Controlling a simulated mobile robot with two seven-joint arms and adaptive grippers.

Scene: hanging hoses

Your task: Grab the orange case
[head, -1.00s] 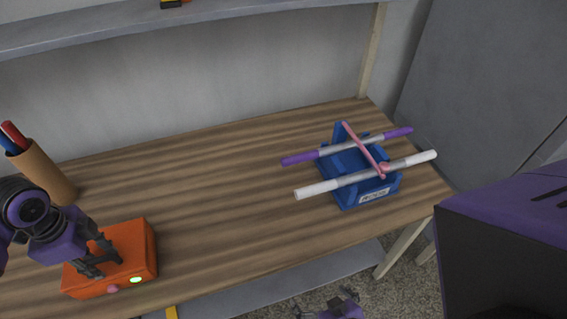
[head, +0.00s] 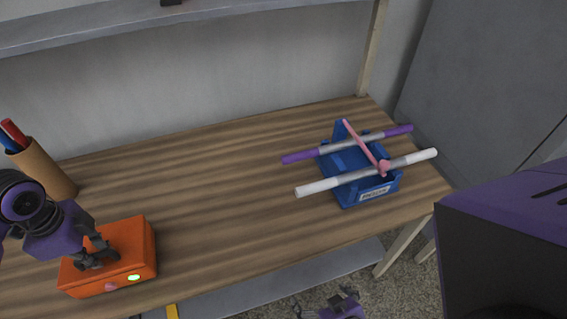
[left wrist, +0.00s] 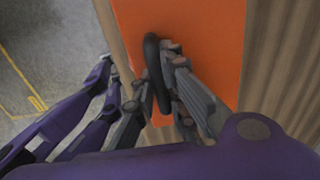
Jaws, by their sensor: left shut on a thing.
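The orange case (head: 130,240) sits on the wooden table at the lower left, with a green light and a pink spot on its front side. In the left wrist view the case (left wrist: 205,30) fills the upper middle, and a black looped handle (left wrist: 152,65) stands out from it. My left gripper (head: 97,257) is over the top of the case. Its fingers (left wrist: 165,85) are closed at the handle, which shows between them. My right gripper (head: 328,308) shows small at the bottom edge, below table height, away from the case; its jaws are unclear.
A brown cup (head: 45,170) with red and blue sticks stands behind the case. A blue holder (head: 380,190) with purple and white rods and a pink piece stands at the right. The table middle (head: 220,200) is clear. A grey shelf (head: 100,28) runs above.

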